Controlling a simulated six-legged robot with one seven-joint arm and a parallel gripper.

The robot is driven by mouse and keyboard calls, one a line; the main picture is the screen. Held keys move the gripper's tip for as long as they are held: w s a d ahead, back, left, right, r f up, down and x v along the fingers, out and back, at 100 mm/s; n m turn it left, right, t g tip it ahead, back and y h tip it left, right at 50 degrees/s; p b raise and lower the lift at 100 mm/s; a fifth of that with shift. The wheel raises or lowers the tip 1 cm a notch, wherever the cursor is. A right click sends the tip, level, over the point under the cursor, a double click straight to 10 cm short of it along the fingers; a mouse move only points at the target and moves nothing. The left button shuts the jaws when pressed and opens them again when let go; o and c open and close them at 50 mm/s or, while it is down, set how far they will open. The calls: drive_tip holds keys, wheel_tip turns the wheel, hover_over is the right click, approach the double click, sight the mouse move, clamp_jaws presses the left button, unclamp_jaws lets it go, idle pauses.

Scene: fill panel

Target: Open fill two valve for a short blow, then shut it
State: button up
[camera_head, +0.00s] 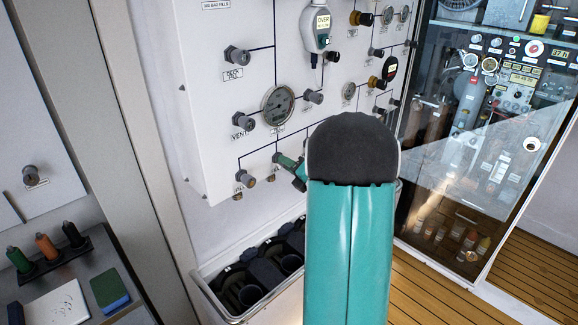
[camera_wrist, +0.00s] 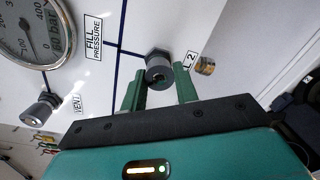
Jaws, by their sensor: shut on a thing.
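The fill two valve (camera_wrist: 158,62) is a dark grey knob on the white panel, at the end of a blue line in the wrist view. A label beside it is partly covered and shows "L 2". My gripper (camera_wrist: 160,90) has its two green fingers on either side of the knob and is shut on it. In the head view my gripper (camera_head: 290,163) reaches the panel's lower edge, and its green fingers mostly hide the knob. The fill pressure gauge (camera_wrist: 33,30) is at upper left in the wrist view, its lower scale showing; it also shows in the head view (camera_head: 277,105).
The vent knob (camera_head: 245,121) and another grey knob (camera_head: 245,178) are left of my gripper. A brass fitting (camera_wrist: 205,66) is right of the valve. A bin of dark bottles (camera_head: 212,283) stands below the panel. A glass-fronted cabinet (camera_head: 480,130) is at right.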

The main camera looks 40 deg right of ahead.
drive_tip(key=m, duration=0.8)
drive_tip(key=shift+r+y, duration=0.15)
drive_tip(key=shift+y, duration=0.15)
drive_tip(key=shift+m, duration=0.4)
drive_tip(key=o, duration=1)
drive_tip(key=shift+c, duration=0.2)
drive_tip(key=shift+s, duration=0.15)
drive_tip(key=s, duration=1.3)
drive_tip(key=shift+s+d+r, duration=0.25)
drive_tip(key=shift+s+r, duration=0.05)
drive_tip(key=shift+r, duration=0.05)
